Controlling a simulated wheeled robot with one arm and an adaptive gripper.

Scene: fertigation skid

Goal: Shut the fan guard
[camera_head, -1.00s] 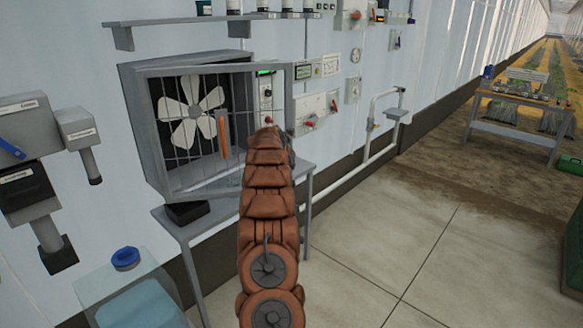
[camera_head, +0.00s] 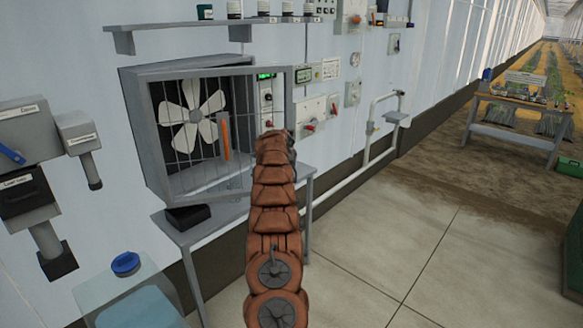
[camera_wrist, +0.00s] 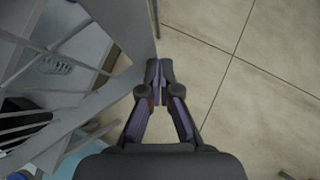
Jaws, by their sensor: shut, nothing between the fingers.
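The fan guard (camera_head: 292,100) is a grey barred frame in front of the grey fan housing (camera_head: 133,120). It stands swung out, its right edge away from the housing, with a gap behind it. A white fan (camera_head: 192,112) shows through the bars, and an upright orange bar (camera_head: 226,136) shows there too. In the wrist view the guard's bars and frame (camera_wrist: 105,70) fill the left side. My gripper (camera_wrist: 158,72) is shut and empty, just right of the guard's edge. I cannot tell whether they touch. In the head view my arm hides most of the gripper.
A grey table (camera_head: 225,225) stands under the housing with a black box (camera_head: 187,216) on it. A shelf (camera_head: 180,36) with bottles is above. Control boxes (camera_head: 312,112) and a pipe (camera_head: 340,178) are on the wall to the right. The floor (camera_head: 400,240) at right is clear.

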